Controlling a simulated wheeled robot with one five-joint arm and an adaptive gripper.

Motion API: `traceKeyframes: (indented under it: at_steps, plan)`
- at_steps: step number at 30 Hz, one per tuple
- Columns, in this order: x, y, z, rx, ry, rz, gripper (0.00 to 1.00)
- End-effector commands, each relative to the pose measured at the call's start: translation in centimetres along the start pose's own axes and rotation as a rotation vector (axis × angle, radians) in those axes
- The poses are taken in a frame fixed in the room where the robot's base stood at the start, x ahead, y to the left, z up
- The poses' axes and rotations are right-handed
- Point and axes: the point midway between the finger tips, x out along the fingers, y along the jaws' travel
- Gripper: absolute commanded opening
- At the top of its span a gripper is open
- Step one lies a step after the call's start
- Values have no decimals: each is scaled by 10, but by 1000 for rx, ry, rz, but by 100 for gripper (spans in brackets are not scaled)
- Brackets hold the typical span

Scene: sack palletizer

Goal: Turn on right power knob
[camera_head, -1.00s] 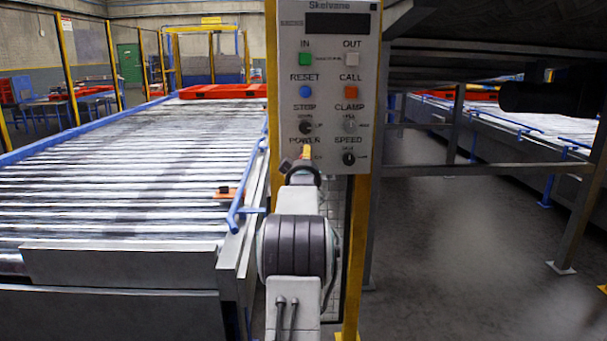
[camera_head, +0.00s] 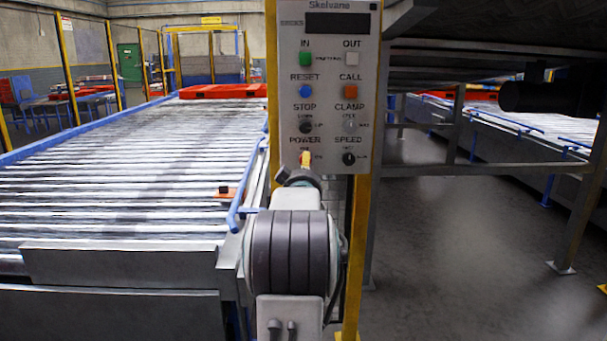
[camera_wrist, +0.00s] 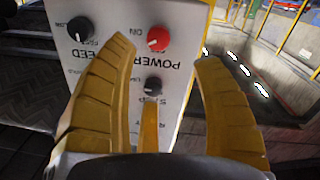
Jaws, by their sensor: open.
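The red POWER knob (camera_wrist: 158,38) is on the grey control panel (camera_head: 328,60), with a white mark at its left in the wrist view, where the lettering is upside down. In the head view my gripper (camera_head: 305,160) is just below the POWER label and hides the knob. The black STOP knob (camera_wrist: 153,84) shows between the fingers; the black SPEED knob (camera_wrist: 80,30) lies left of them.
The panel also has a CLAMP knob (camera_head: 350,124) and coloured buttons such as the blue RESET button (camera_head: 306,91). A roller conveyor (camera_head: 120,170) with a blue rail lies left. A yellow post (camera_head: 362,230) stands beside the panel. Open floor (camera_head: 450,260) lies right.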

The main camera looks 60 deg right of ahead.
Motion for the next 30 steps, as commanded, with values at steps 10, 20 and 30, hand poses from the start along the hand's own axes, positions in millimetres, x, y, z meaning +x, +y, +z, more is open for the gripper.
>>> traceKeyframes:
  at_steps: [10, 20, 30]
  plan:
    - [13, 0, 1, -80, 5, 3, 61]
    - [45, -1, 3, -309, 18, 12, 61]
    - [71, -1, 3, -315, 20, 13, 61]
